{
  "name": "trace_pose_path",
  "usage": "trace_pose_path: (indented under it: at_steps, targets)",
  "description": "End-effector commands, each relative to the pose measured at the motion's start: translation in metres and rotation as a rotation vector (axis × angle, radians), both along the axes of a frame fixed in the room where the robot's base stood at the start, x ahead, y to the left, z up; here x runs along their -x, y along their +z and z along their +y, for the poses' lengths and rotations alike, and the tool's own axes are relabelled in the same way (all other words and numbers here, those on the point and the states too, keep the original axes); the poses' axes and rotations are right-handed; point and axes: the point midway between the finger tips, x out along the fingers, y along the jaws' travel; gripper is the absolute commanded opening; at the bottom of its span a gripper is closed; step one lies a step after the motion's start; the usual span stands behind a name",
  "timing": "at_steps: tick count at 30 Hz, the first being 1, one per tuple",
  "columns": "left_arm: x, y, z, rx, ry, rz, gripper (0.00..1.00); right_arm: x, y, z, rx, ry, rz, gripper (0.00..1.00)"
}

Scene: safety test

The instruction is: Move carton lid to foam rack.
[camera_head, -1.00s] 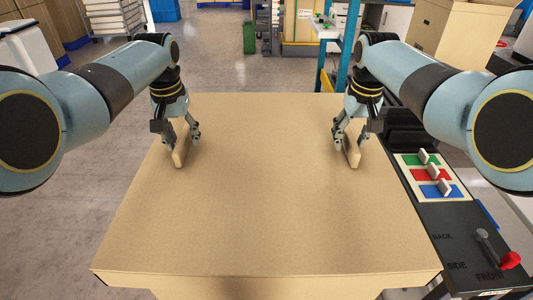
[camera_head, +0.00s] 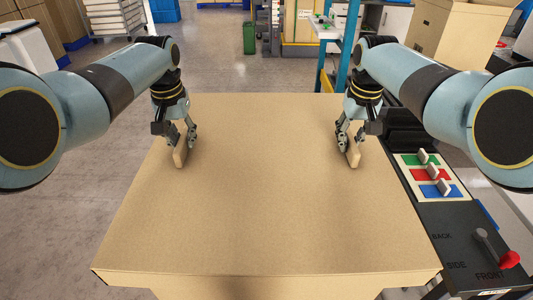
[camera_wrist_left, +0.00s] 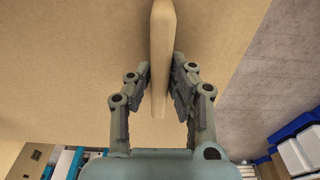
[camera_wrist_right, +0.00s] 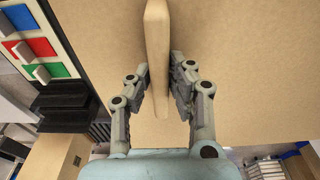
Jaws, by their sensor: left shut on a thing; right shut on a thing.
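The carton lid (camera_head: 265,210) is a large flat tan panel with a shallow rim, in the middle of the head view. It has two upright tan handles, a left one (camera_head: 180,156) and a right one (camera_head: 353,158). My left gripper (camera_head: 182,143) is shut on the left handle, which also shows between its fingers in the left wrist view (camera_wrist_left: 160,60). My right gripper (camera_head: 350,142) is shut on the right handle, which also shows in the right wrist view (camera_wrist_right: 157,60). I cannot make out a foam rack for certain.
At the right stands a dark panel (camera_head: 450,225) with green, red and blue switch plates (camera_head: 430,175) and a red-knobbed lever (camera_head: 508,260). A blue post (camera_head: 347,50) and a large cardboard box (camera_head: 460,28) are behind it. Grey floor (camera_head: 230,70) is open beyond the lid.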

Motion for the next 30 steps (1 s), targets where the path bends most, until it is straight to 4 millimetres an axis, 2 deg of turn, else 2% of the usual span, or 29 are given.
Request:
trace_pose_path:
  at_steps: [10, 22, 30]
  targets:
    - [0.0, 0.005, 0.0, 0.0, 0.0, -0.001, 0.0, -0.001, 0.005, 0.0, 0.0, 0.0, -0.001, 0.0]
    - [-0.001, 0.046, 0.0, 0.0, 0.0, -0.002, 0.0, -0.001, 0.046, 0.0, 0.0, 0.0, -0.002, 0.0]
    - [0.0, 0.052, 0.0, 0.0, 0.0, -0.002, 0.0, -0.001, 0.052, 0.0, 0.0, 0.0, -0.002, 0.0]
